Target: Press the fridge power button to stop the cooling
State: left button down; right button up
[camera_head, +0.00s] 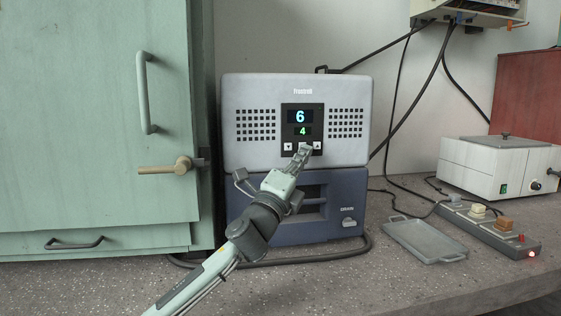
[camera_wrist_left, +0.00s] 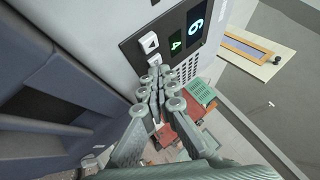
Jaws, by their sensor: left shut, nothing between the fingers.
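The fridge unit (camera_head: 255,90) is a pale grey box with a dark control panel. Its display (camera_head: 300,117) reads a blue 6 above a green 4, and also shows in the left wrist view (camera_wrist_left: 196,22).
A dark blue unit (camera_head: 350,190) stands under the fridge. A green cabinet (camera_head: 70,120) is at the left. A grey tray (camera_head: 425,241), a power strip (camera_head: 485,230) with a lit red lamp and a white box (camera_head: 480,165) are at the right. Cables run along the wall.

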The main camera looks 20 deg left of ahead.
pick_arm(q)
jog(key=shift+s+d, duration=0.1)
jog(key=shift+s, duration=0.2)
jog(key=s+d, duration=0.1)
jog(key=s, duration=0.1)
jog(key=s+d+p, duration=0.1)
jog(key=s+d, duration=0.1)
jog(key=s, duration=0.1)
jog(key=shift+d, duration=0.2)
jog(key=shift+f, duration=0.1)
dwell(0.7)
